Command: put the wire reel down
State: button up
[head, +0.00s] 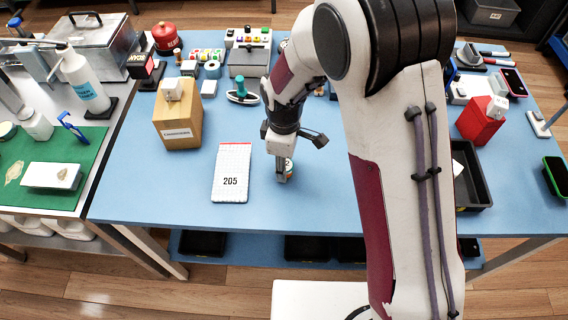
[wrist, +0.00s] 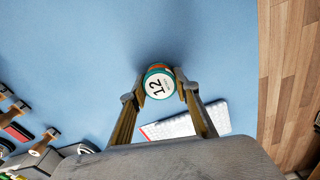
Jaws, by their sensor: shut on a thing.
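The wire reel (wrist: 158,85) is a small round spool with a white face marked 12, a teal rim and some orange at its edge. In the wrist view it sits between the two fingertips of my gripper (wrist: 160,91), which is shut on it. In the head view my gripper (head: 284,172) points down over the blue table, just right of the white 205 pad. The reel is small and mostly hidden by the fingers there. I cannot tell whether it touches the table.
The 205 pad (head: 231,174) lies close to the left of my gripper. A wooden box (head: 178,125) stands farther left, and a teal-handled tool (head: 242,96) lies behind. A black tray (head: 474,190) is at right, partly behind my arm. The blue table (head: 300,212) is clear in front.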

jog(key=shift+f, duration=0.1)
jog(key=o, duration=1.2)
jog(key=shift+c, duration=0.2)
notch_tip(320, 180, up, 12)
dwell(0.6)
